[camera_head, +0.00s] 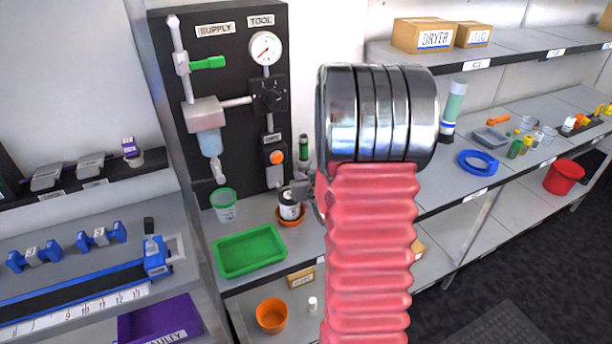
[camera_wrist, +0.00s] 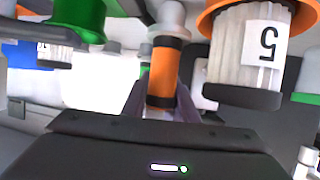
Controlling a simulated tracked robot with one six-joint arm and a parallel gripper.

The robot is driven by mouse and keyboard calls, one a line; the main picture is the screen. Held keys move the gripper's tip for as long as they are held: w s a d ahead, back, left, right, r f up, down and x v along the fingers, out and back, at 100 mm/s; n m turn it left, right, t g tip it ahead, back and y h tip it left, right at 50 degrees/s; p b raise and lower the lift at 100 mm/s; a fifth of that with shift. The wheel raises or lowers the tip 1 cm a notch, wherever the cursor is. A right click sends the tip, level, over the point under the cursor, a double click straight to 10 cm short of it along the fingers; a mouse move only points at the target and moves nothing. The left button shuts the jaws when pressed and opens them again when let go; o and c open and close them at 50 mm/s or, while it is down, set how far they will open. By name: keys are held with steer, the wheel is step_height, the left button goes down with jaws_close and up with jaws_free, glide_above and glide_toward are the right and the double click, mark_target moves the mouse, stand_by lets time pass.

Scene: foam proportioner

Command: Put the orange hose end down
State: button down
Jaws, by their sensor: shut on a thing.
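In the wrist view, the orange hose end (camera_wrist: 163,72) is a short orange cylinder with dark bands and a grey end piece. My gripper (camera_wrist: 162,102) is shut on it, one dark finger on each side. In the head view, my own red ribbed arm cover with metal rings fills the middle and hides the hose end. Only a few grey parts show at its left edge, beside a white jar with a black cap (camera_head: 290,205). I cannot tell whether the hose end touches a surface.
The jar stands in an orange dish (camera_head: 291,220); a jar labelled 5 (camera_wrist: 248,45) is close to the hose end. A green tray (camera_head: 248,251) and a green-rimmed cup (camera_head: 224,203) sit left. The SUPPLY and TOOL panel (camera_head: 225,110) stands behind. A blue ring (camera_head: 484,163) lies right.

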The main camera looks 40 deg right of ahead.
steer(key=c, duration=1.4)
jaws_free()
steer(key=v, duration=1.1)
steer(key=shift+s+a+r, duration=0.2)
steer(key=shift+s, duration=0.1)
